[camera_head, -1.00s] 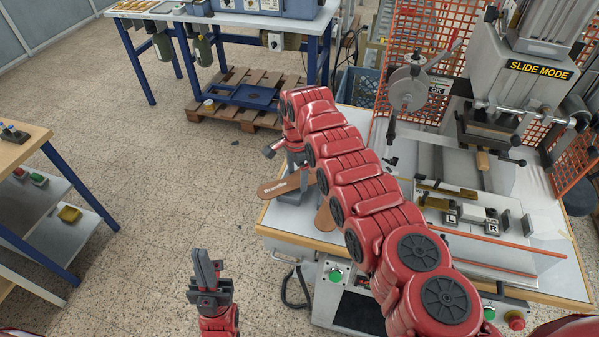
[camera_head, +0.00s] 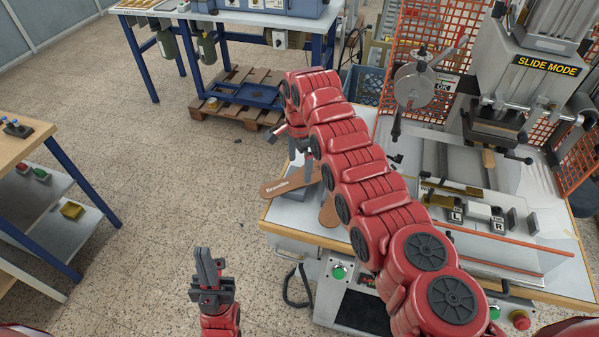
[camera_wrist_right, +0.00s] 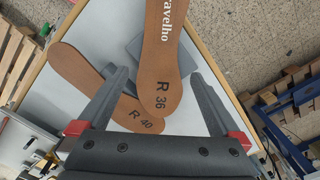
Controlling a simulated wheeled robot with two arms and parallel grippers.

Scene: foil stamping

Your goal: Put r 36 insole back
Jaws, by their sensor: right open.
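The brown R 36 insole (camera_wrist_right: 160,65) lies at the table's left end, its label toward my wrist in the right wrist view. It also shows in the head view (camera_head: 284,187), its far end reaching past the table edge. A second brown insole, marked R 40 (camera_wrist_right: 90,82), lies partly beneath it; in the head view it shows (camera_head: 328,213) beside my arm. My right gripper (camera_wrist_right: 165,95) is open above the insoles, with the R 36 end in the gap between its fingers, not gripped. My left gripper (camera_head: 208,262) looks shut and empty, low over the floor, away from the table.
The stamping press (camera_head: 515,90) stands at the back right of the white table (camera_head: 290,212). L and R blocks (camera_head: 477,215) sit before it. A grey piece (camera_wrist_right: 125,50) lies partly under the insoles.

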